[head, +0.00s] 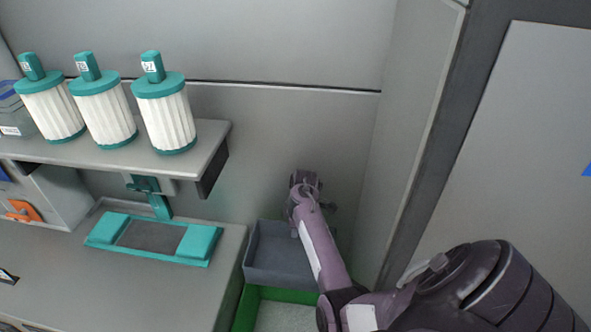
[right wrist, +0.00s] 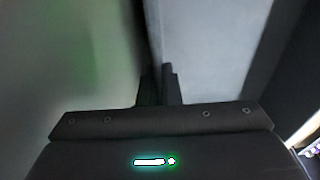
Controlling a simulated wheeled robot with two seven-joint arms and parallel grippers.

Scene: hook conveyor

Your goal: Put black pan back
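A dark grey, open, box-shaped pan (head: 268,254) shows in the head view, low in the middle, at the right end of the worktop. It is the closest match to a black pan that I see. It sits over a green-rimmed bin (head: 283,294), and my right arm hides its right part. My right gripper (head: 305,178) is beyond and above the pan, near the back wall. In the right wrist view its two dark fingers (right wrist: 160,88) are close together with nothing clear between them. My left gripper is not in view.
Several white and teal filter cylinders (head: 165,115) stand on a grey shelf (head: 190,148) at the upper left. A teal fixture (head: 150,240) lies on the worktop (head: 80,270) below. A wall panel (head: 420,130) rises close to the right of my arm.

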